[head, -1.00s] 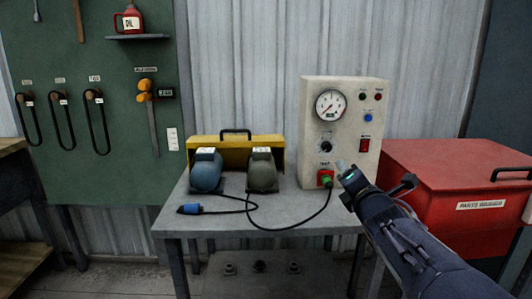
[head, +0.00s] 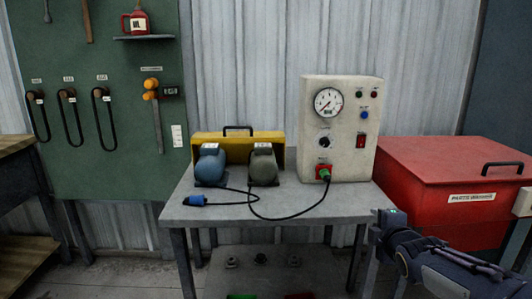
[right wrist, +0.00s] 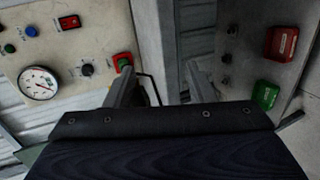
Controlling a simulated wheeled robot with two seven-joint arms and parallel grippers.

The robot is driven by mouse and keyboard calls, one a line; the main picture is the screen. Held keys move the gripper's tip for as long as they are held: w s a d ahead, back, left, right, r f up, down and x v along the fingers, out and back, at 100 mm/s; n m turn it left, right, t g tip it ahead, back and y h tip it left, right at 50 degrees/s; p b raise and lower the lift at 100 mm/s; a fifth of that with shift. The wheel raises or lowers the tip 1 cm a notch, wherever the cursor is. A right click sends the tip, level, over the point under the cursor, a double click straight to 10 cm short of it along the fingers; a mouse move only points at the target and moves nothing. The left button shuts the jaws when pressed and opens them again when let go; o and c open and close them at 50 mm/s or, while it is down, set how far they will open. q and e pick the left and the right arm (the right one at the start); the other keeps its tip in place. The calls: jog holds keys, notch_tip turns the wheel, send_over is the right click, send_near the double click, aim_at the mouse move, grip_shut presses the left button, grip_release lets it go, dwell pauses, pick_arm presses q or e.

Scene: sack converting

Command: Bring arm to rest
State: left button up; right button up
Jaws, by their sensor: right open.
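My right gripper (head: 384,222) is low at the right, beside the table's right front corner. Its two fingers are apart in the right wrist view (right wrist: 163,85), with nothing seen between them. The right arm comes in from the lower right. The pale control box (head: 342,130), with a gauge, knobs and a red switch, stands on the grey table (head: 270,208). A green plug (head: 324,174) sits at its red socket, apart from the gripper in the head view. My left gripper is out of view.
A blue motor (head: 210,166) and a grey motor (head: 263,165) stand before a yellow case (head: 238,141). A black cable with a blue connector (head: 193,200) lies on the table. A red parts washer (head: 450,170) stands close to my right arm.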

jog(key=s+d+f+m+g+y, duration=0.15)
jog(key=s+f+m+g, duration=0.25)
jog(key=s+f+m, duration=0.6)
jog(key=s+a+m+g+y, duration=0.15)
jog(key=s+a+m, duration=0.3)
jog(key=s, duration=0.75)
jog(key=s+a+m+g+y, duration=0.1)
jog(key=s+a+m+g, duration=0.3)
jog(key=s, duration=0.8)
notch_tip(320, 180, up, 25)
jog(key=t+p, duration=0.1)
jog(key=p, duration=2.5)
jog(key=shift+s+d+r, duration=0.15)
jog(key=shift+s+d, duration=0.05)
jog(key=shift+d, duration=0.15)
